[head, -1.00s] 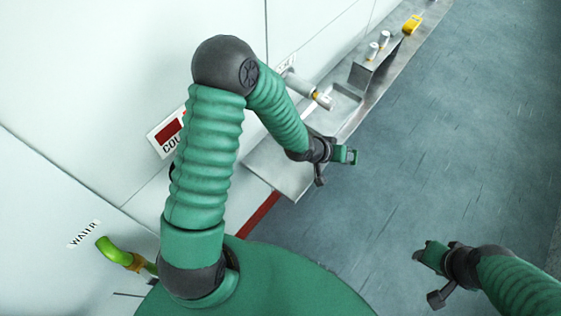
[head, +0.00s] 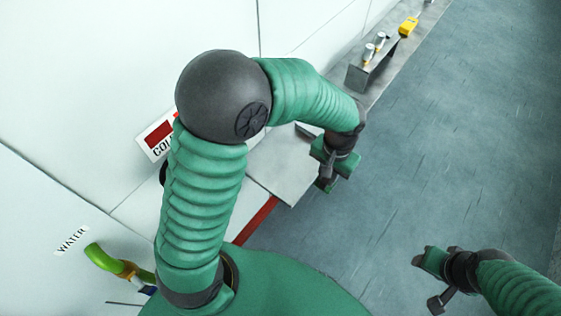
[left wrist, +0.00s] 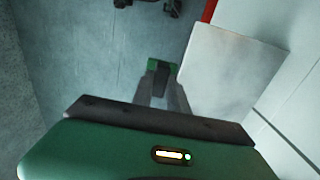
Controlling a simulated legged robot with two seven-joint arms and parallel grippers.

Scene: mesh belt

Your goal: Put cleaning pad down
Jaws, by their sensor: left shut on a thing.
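My left gripper (head: 325,184) points down beside the near end of the grey metal counter (head: 284,168), over its right edge in the head view. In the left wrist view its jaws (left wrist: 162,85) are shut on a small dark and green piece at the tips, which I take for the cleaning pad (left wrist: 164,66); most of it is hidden. The bare counter top (left wrist: 228,75) lies to the right of the jaws there. My right gripper (head: 430,258) is low at the right, over the floor; its opening is unclear.
Along the counter at the back stand a metal box (head: 368,72) with two small cylinders and a yellow thing (head: 408,26). A white wall with a COU... sign (head: 158,135) runs along the left, with a green hose (head: 103,257) below. The floor (head: 450,130) at right is clear.

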